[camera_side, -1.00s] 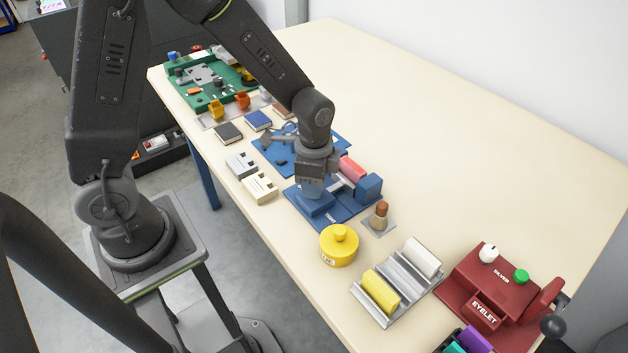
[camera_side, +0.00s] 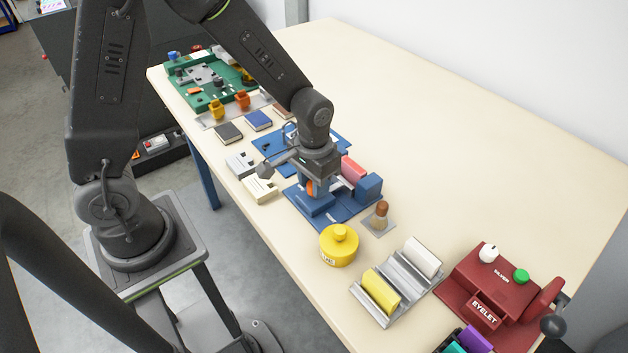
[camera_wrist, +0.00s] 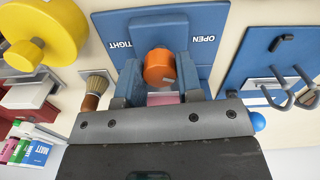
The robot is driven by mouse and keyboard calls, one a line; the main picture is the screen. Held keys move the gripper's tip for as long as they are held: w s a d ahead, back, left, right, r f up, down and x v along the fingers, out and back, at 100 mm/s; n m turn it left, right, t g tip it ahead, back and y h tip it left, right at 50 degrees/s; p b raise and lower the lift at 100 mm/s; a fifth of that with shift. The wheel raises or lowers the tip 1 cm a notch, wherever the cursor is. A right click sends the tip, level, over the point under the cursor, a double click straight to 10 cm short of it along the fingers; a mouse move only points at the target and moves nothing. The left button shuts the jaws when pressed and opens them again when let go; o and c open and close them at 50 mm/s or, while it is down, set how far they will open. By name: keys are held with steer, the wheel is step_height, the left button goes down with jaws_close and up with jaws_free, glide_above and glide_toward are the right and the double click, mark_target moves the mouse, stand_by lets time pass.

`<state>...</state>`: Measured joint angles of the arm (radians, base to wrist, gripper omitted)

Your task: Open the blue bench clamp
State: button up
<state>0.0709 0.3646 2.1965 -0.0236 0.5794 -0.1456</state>
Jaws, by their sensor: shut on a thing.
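The blue bench clamp (camera_side: 357,207) lies on the table in the middle of the side view, with a pink-red block (camera_side: 352,168) between its jaws. In the wrist view its base plate (camera_wrist: 160,17) carries the words TIGHT on the left and OPEN on the right, both upside down. My gripper (camera_side: 312,190) points down over the clamp's near end and is shut on the orange knob (camera_wrist: 158,67), one finger on each side. The pink block shows only as a strip in the wrist view (camera_wrist: 163,98); my gripper's body hides the rest.
A yellow pot (camera_side: 339,246) and a brush (camera_side: 380,214) stand close to the clamp. A grey rack (camera_side: 410,268) and red press (camera_side: 500,280) stand farther right.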

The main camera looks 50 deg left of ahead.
steer(key=shift+n, duration=2.2)
steer(key=shift+w, duration=0.1)
steer(key=o, duration=0.9)
step_height(320, 180, up, 14)
steer(key=shift+a+f, duration=0.1)
steer(key=s+r+m+t, duration=0.1)
steer(key=s+r+t, duration=0.1)
steer(key=s, duration=0.2)
steer(key=s+a+r+m+t, duration=0.1)
steer(key=s+r+m, duration=0.1)
steer(key=s, duration=0.3)
steer(key=s+a+r+m+t, duration=0.1)
steer(key=s+r+m+t, duration=0.1)
steer(key=s+r, duration=0.1)
steer(key=shift+s+a+t, duration=0.2)
steer(key=shift+s+t, duration=0.1)
steer(key=shift+s, duration=0.45)
